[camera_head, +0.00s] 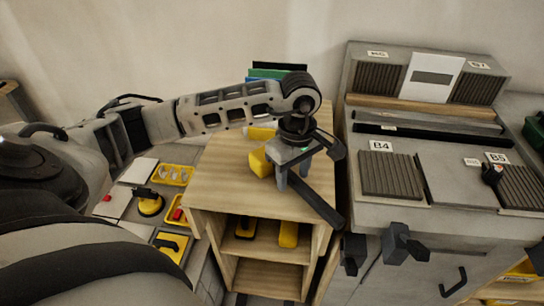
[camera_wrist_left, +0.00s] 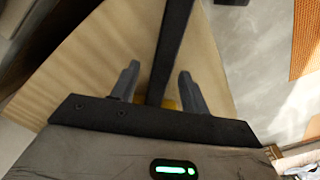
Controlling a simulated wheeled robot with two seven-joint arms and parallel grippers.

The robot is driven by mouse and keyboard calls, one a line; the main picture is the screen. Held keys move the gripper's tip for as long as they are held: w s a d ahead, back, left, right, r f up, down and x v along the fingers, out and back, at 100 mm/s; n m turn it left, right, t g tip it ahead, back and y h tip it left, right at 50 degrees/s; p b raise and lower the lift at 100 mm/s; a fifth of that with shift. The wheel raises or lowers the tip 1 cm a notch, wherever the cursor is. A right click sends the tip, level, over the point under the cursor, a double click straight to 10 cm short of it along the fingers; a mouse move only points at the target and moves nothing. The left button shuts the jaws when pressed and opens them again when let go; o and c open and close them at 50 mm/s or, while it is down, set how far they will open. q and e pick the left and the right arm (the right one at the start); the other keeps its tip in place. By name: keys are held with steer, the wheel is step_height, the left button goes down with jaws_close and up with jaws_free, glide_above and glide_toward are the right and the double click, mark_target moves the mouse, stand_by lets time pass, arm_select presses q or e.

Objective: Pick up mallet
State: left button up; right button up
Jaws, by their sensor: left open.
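The mallet lies on top of the wooden cabinet, with a yellow head (camera_head: 258,163) and a long dark handle (camera_head: 321,203) running towards the cabinet's front right edge. My left gripper (camera_head: 293,180) is open above the mallet, fingers pointing down. In the left wrist view the dark handle (camera_wrist_left: 175,35) passes between the two open fingers (camera_wrist_left: 159,75), with a gap showing on either side. A little yellow shows low between the fingers. My gripper hides part of the mallet in the head view.
The wooden cabinet (camera_head: 218,183) has open shelves holding yellow items (camera_head: 289,234). A grey bench (camera_head: 440,218) with ribbed panels stands close on the right. Yellow trays and tools (camera_head: 150,204) lie on the left. Coloured items (camera_head: 270,72) stand behind my arm.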

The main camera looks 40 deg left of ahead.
arm_select(q)
steer(key=shift+f, duration=0.35)
jaws_close()
steer(key=shift+r, duration=0.1)
steer(key=shift+r, duration=0.1)
